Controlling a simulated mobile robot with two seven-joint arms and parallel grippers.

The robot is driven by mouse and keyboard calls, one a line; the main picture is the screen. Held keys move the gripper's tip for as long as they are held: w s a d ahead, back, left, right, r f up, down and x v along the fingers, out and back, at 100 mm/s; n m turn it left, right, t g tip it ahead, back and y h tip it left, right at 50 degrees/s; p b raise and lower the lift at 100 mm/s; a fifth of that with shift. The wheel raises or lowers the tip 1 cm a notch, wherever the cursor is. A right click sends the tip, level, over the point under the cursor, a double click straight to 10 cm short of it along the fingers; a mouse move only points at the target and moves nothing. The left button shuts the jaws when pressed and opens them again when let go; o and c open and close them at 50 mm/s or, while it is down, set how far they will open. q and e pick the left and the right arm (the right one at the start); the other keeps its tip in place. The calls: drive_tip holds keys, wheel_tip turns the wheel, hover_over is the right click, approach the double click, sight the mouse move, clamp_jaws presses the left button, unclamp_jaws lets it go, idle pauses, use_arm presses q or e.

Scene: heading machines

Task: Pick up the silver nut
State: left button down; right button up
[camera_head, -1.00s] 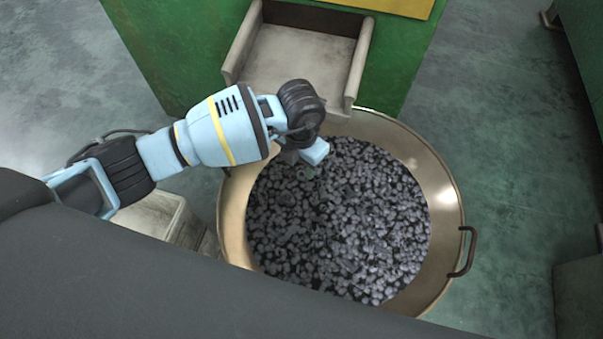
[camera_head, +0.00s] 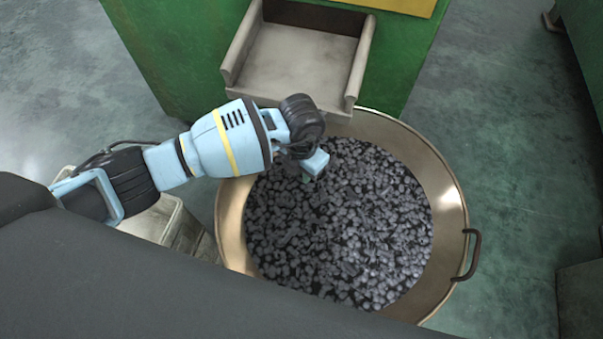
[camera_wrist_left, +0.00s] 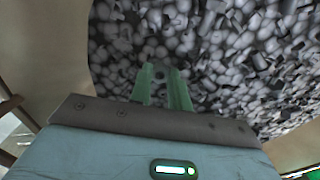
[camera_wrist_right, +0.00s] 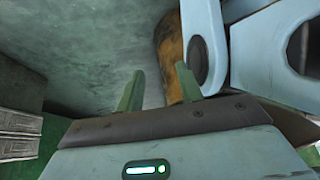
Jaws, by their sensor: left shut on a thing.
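A wide brass-coloured pan (camera_head: 447,190) holds a heap of small grey metal parts (camera_head: 340,235). My left gripper (camera_head: 307,177) points down over the upper left of the heap; its fingertips are small and partly hidden in the head view. In the left wrist view, the green fingers of my left gripper (camera_wrist_left: 161,72) are close together, shut on a small grey piece that looks like the silver nut (camera_wrist_left: 160,74). The heap is behind them. In the right wrist view, my right gripper (camera_wrist_right: 158,78) is open and empty, away from the pan.
A grey metal chute (camera_head: 300,60) on a green machine (camera_head: 165,50) stands just behind the pan. The pan's handle (camera_head: 470,255) sticks out at the right. A light box (camera_head: 160,220) stands left of the pan.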

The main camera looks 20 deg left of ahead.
use_arm(q)
drive_tip(key=shift+r, duration=0.1)
drive_tip(key=shift+r, duration=0.5)
drive_tip(key=r, duration=0.1)
drive_tip(key=p, duration=0.1)
drive_tip(key=s+r, duration=0.1)
drive_tip(key=shift+d+r+p, duration=0.3)
drive_tip(key=s+d, duration=0.2)
drive_tip(key=s, duration=0.2)
drive_tip(key=s+d+p, duration=0.1)
drive_tip(key=s+d, duration=0.1)
drive_tip(key=s, duration=0.2)
drive_tip(key=s+d+r+p, duration=0.1)
drive_tip(key=s+d, duration=0.2)
drive_tip(key=s, duration=0.1)
drive_tip(key=shift+r, duration=0.1)
drive_tip(key=shift+s+d, duration=0.25)
drive_tip(key=shift+s, duration=0.2)
